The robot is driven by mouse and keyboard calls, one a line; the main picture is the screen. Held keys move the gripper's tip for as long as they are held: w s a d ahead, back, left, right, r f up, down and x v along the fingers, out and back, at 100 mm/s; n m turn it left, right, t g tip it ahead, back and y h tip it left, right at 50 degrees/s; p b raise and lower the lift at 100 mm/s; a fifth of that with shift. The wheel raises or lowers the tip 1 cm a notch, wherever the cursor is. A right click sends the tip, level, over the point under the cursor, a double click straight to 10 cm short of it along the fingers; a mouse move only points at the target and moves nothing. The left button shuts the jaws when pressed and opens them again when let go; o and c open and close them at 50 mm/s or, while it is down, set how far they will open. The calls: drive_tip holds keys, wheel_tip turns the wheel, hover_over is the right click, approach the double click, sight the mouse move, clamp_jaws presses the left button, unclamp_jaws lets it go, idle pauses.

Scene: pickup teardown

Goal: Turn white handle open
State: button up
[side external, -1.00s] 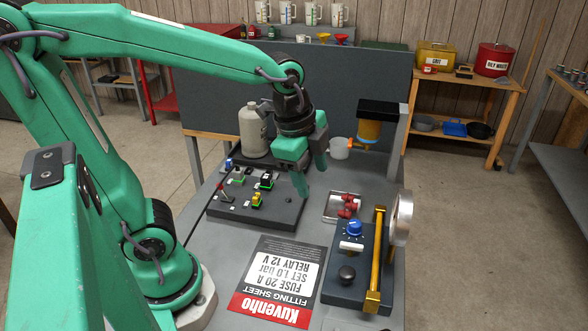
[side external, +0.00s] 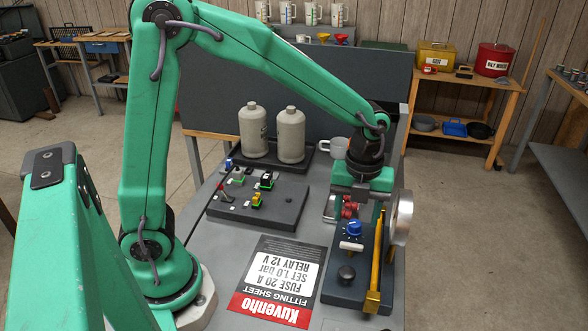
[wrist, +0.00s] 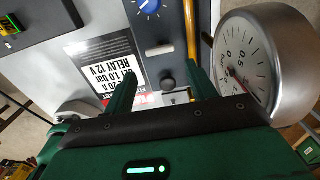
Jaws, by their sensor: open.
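The white handle (side external: 351,246) is a short bar on the dark regulator block at the right, just below a blue knob (side external: 354,229). In the wrist view the white handle (wrist: 159,50) lies beyond my fingertips, between the blue knob (wrist: 149,4) and a black knob (wrist: 167,82). It looks crosswise to the block's length. My gripper (side external: 362,205) points down over the far end of the block, apart from the handle. In the wrist view my gripper (wrist: 163,82) is open, with nothing between its two green fingers.
A brass pipe (side external: 376,265) runs along the block's right side, with a round gauge (side external: 402,217) beside it. A panel with switches and fuses (side external: 258,206) is at the left. The fitting sheet (side external: 277,281) lies flat in front. Two grey bottles (side external: 291,135) stand behind.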

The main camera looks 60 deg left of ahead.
sight(352, 244)
drive_tip(key=shift+f, duration=0.15)
drive_tip(key=shift+f, duration=3.75)
drive_tip(key=c, duration=0.7)
